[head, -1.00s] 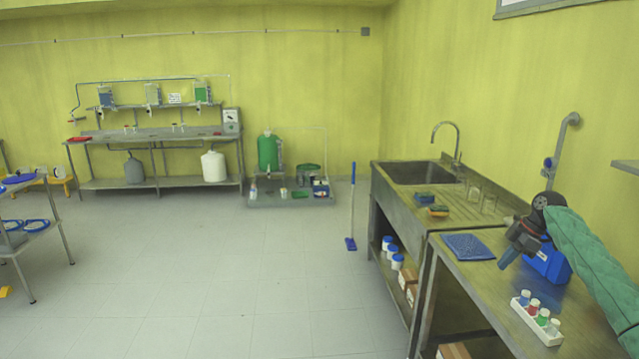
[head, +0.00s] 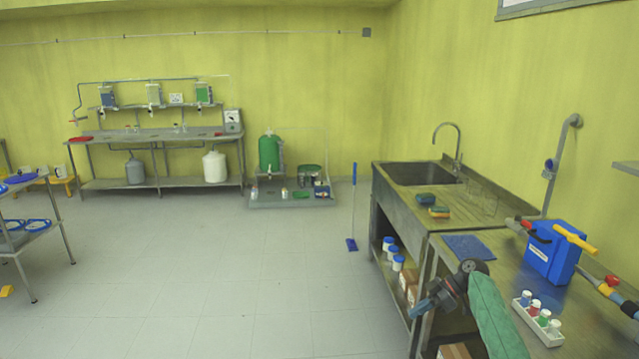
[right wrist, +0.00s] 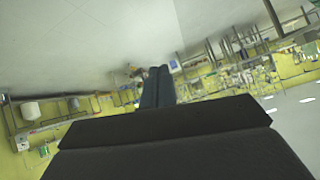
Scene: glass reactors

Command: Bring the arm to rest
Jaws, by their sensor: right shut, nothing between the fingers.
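My right gripper (head: 424,306) is in front of the metal bench's left edge in the head view, low and pointing left, with its green-sleeved arm coming up from the bottom. Its fingers are shut together and empty. In the right wrist view the two dark fingers (right wrist: 158,86) lie side by side with nothing between them, and the tilted room shows beyond. My left gripper is not in view.
The bench (head: 500,262) holds a blue box (head: 553,252) with a yellow handle, a white rack (head: 540,330) of capped vials and a blue mat (head: 467,247). A sink (head: 420,173) stands behind.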

